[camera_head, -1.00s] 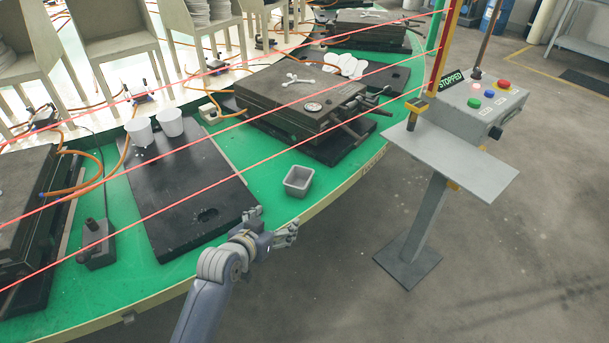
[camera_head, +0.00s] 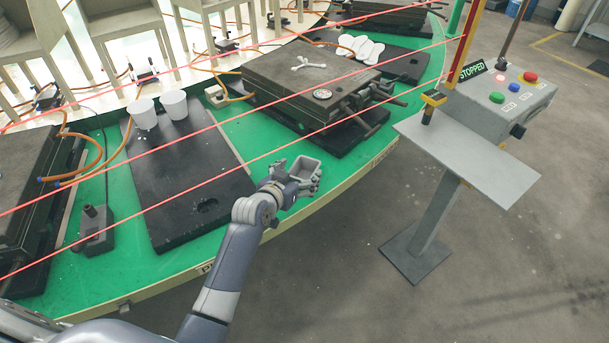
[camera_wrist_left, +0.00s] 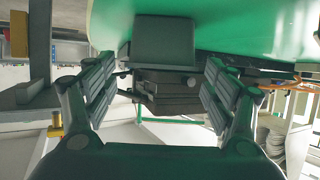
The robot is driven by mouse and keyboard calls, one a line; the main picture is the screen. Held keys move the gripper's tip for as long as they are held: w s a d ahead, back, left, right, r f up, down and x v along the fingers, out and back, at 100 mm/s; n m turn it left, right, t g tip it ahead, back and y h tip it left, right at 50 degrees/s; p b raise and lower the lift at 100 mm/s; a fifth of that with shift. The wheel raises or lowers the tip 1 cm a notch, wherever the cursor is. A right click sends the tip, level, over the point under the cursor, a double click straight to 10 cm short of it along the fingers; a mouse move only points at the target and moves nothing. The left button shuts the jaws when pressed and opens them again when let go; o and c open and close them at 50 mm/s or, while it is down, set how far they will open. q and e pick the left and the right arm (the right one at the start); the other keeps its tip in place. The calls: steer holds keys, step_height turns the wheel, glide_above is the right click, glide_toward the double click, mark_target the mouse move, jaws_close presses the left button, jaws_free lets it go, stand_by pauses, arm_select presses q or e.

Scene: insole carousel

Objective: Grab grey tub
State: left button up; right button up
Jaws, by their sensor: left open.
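The grey tub (camera_head: 306,164) is a small open-topped box on the green table near its front edge. My left gripper (camera_head: 303,180) is at the tub, on its near side, with the fingers spread. In the left wrist view, the tub (camera_wrist_left: 165,42) shows ahead, across the gap between the open fingers (camera_wrist_left: 160,66). The fingers partly cover the tub in the head view. I cannot tell if either finger touches it. My right gripper is not in view.
The green table (camera_head: 240,130) carries a black plate (camera_head: 185,190) with two white cups (camera_head: 173,104), left of the tub. A dark mould (camera_head: 300,78) stands behind it. Red beams cross above the table. A control stand (camera_head: 470,160) with a "STOPPED" sign is at right.

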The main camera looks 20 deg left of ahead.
mark_target(310, 164)
arm_select(q)
steer(key=x, duration=0.4)
steer(key=shift+f, duration=0.1)
steer(key=shift+w, duration=0.2)
steer(key=shift+c, duration=1)
steer(key=c, duration=0.9)
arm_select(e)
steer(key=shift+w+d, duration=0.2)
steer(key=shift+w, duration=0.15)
